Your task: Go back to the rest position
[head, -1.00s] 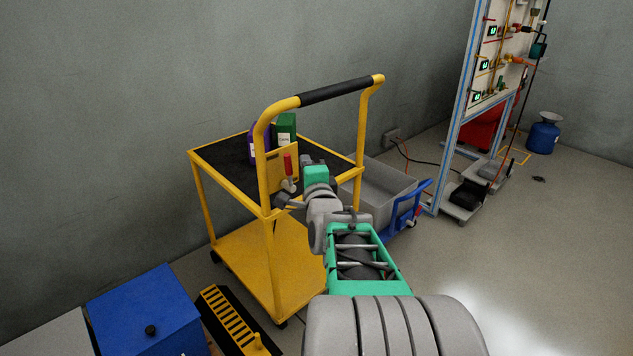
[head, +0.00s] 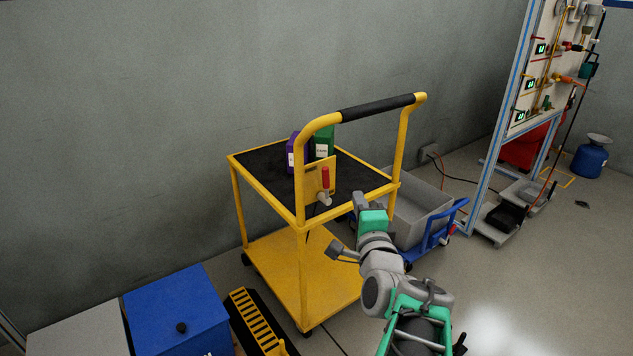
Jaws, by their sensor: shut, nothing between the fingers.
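My arm comes up from the lower right in the head view. My gripper (head: 336,250) is small and grey, shut and empty, in front of the cart's right side and below its top shelf. It appears apart from the yellow cart (head: 234,167). A red-handled clamp (head: 325,180) with a grey base is on a yellow plate at the cart's handle end. Its handle stands upright, and my gripper is below it and slightly right in the picture.
A purple container (head: 296,152) and a green one (head: 323,141) stand on the cart's black top. A grey bin (head: 425,215) on a blue trolley is behind my arm. A blue box (head: 175,310) and a yellow slotted piece (head: 255,322) are lower left. Open floor lies right.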

